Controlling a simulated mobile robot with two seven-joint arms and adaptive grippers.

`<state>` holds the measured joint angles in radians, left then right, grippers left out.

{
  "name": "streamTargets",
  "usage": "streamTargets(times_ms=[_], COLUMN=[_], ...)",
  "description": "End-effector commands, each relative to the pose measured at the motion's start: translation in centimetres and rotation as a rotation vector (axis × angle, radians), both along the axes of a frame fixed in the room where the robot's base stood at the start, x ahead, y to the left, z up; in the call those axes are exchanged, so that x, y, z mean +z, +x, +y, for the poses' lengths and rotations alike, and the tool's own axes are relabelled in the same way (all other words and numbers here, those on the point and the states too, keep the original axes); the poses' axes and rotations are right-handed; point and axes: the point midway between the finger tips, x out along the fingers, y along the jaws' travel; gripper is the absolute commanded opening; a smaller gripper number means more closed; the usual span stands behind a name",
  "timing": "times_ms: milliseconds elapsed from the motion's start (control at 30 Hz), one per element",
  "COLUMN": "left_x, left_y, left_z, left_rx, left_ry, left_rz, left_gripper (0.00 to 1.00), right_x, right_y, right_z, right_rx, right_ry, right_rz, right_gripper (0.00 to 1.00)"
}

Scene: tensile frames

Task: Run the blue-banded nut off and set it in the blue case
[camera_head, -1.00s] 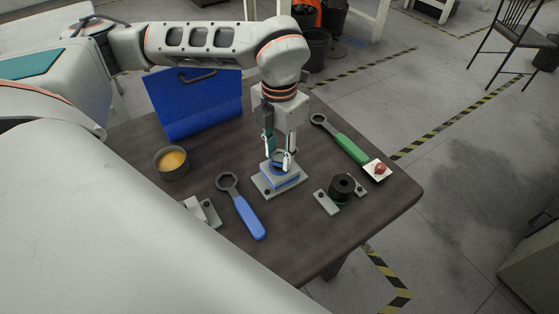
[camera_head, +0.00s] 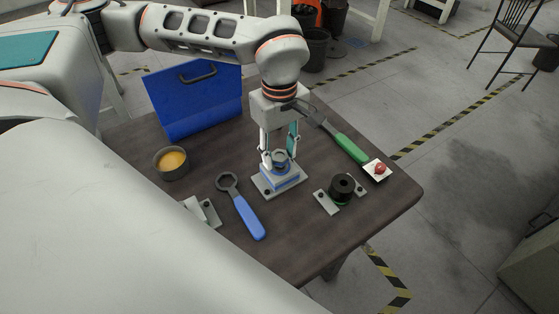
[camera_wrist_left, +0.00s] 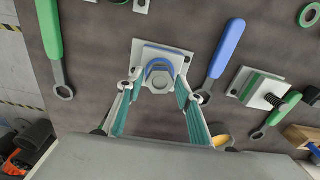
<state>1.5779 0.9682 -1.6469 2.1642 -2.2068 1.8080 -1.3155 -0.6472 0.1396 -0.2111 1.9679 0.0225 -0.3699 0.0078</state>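The blue-banded nut (camera_head: 279,158) sits on a grey base block with a blue layer (camera_head: 281,178), near the middle of the table. In the left wrist view the nut (camera_wrist_left: 160,74) is grey, with a blue arc along its far side. My left gripper (camera_head: 279,154) points down over it, one finger on each side. In the left wrist view a gap shows between each fingertip and the nut, so the gripper (camera_wrist_left: 163,90) looks open. The blue case (camera_head: 198,103) stands at the back left with a dark handle; its inside is hidden. My right gripper is not in view.
A blue-handled spanner (camera_head: 241,208) lies in front of the block, a green-handled one (camera_head: 343,141) behind right. A black cylinder (camera_head: 342,187) on a plate and a red button (camera_head: 380,168) are right. A bowl with yellow contents (camera_head: 171,163) is left.

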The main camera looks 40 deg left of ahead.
Motion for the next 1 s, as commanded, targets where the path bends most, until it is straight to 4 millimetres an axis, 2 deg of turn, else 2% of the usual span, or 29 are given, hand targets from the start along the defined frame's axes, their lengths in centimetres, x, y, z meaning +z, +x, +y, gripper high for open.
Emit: streamTargets(times_ms=[100,200,767,800,900,1000], left_x=[0.04,0.02,0.09,0.08,0.08,0.08], left_y=[0.06,0.02,0.00,0.00,0.01,0.01], left_z=[0.00,-0.01,-0.02,-0.02,-0.01,-0.01], left_rx=[-0.224,-0.333,-0.329,-0.329,-0.329,-0.329], left_ry=[0.001,0.001,0.000,0.000,0.000,0.000], left_rz=[-0.003,0.000,0.000,0.000,0.000,0.000], left_gripper=[0.36,0.36,0.36,0.31,0.05,0.04], right_x=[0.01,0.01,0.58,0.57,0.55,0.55], right_y=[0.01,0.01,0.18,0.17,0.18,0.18], right_z=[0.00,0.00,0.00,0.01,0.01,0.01], right_rx=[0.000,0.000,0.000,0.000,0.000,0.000], right_ry=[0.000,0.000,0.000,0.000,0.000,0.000], right_rz=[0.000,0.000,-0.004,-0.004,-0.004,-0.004], right_gripper=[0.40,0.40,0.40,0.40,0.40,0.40])
